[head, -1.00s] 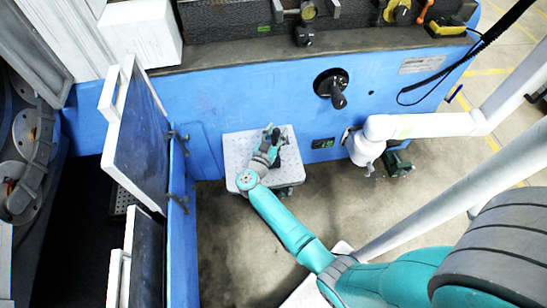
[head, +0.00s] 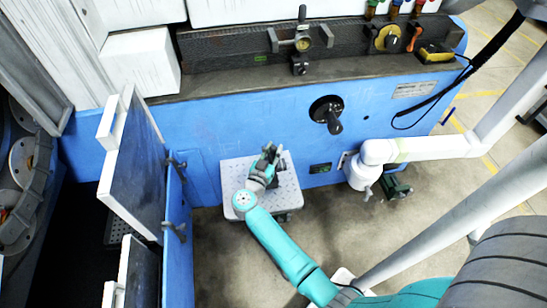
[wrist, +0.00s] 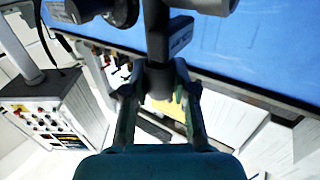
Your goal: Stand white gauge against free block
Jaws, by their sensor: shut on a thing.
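My gripper (head: 270,155) is over a pale perforated platform at the foot of the blue machine. In the wrist view my gripper (wrist: 160,92) is shut on a dark post-like piece (wrist: 155,35), which rises from between the fingers and carries a grey tag. No dial shows on it, so I cannot tell whether it is the white gauge. I cannot tell which block is the free one.
The perforated platform (head: 235,172) is below my gripper. The ledge (head: 220,82) also holds a yellow round dial (head: 388,38) and a yellow-black device (head: 434,52). A black crank handle (head: 327,113) juts from the blue front. An open door panel (head: 135,165) stands at left.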

